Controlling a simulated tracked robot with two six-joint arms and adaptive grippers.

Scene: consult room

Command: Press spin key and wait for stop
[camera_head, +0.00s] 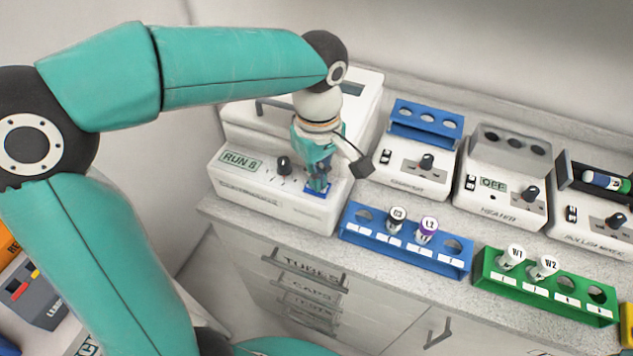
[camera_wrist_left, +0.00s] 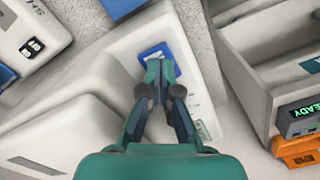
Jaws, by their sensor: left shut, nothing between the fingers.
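The white spin machine (camera_head: 270,205) stands at the left end of the counter, its lid (camera_head: 245,118) looking shut. Its green display (camera_head: 240,161) reads RUN 8, beside a dark knob (camera_head: 283,165). The blue key (camera_head: 317,194) is on its sloped front panel and also shows in the left wrist view (camera_wrist_left: 152,51). My left gripper (camera_head: 318,184) is shut and empty, pointing down with its fingertips at the blue key. I cannot tell whether the tips touch or press it. My right gripper is not in view.
A blue rack (camera_head: 405,251) with two capped tubes and a green rack (camera_head: 540,291) with two tubes stand along the counter front. Right of the spin machine are a shaker-like unit (camera_head: 413,178), a heater reading OFF (camera_head: 499,203) and a roller mixer (camera_head: 590,232). Labelled drawers (camera_head: 300,285) lie below.

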